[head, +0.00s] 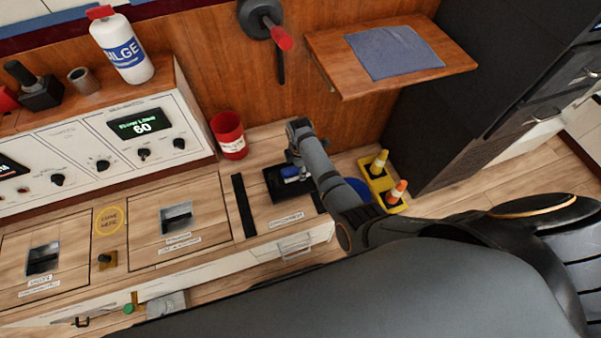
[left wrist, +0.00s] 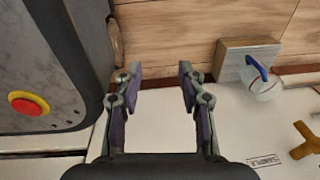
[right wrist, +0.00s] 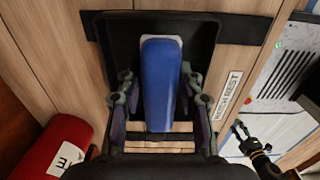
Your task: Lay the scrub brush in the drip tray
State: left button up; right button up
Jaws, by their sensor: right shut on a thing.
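The scrub brush, with a blue body (right wrist: 160,85) and a pale edge at its far end, is between the fingers of my right gripper (right wrist: 157,88), which is shut on it. In the head view the blue brush (head: 290,173) shows beside my right gripper (head: 296,160). The black drip tray (right wrist: 101,50) lies under and around the brush in the right wrist view; it also shows in the head view (head: 279,197). Whether the brush touches the tray floor I cannot tell. My left gripper (left wrist: 161,82) is open and empty, and out of the head view.
A red can (head: 229,136) stands left of the tray; it also shows in the right wrist view (right wrist: 58,146). A black strip (head: 243,205) lies on the counter between the tray and a recessed panel. A wooden shelf (head: 330,75) with a blue cloth juts out above, behind.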

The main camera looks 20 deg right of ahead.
jog(key=f+b, duration=0.2)
jog(key=b, duration=0.1)
jog(key=f+b, duration=0.1)
jog(key=shift+w+d+f, duration=0.1)
jog(key=shift+w+f, duration=0.15)
jog(key=shift+f, duration=0.1)
jog(key=shift+r, duration=0.1)
pick_arm(q)
jog(key=w, duration=0.8)
jog(key=shift+f, duration=0.2)
pick_arm(e)
jog(key=o, duration=1.2)
notch_tip(320, 180, up, 12)
jog(key=p, duration=0.3)
jog(key=shift+p, duration=0.3)
pick_arm(q)
jog(key=s, duration=0.7)
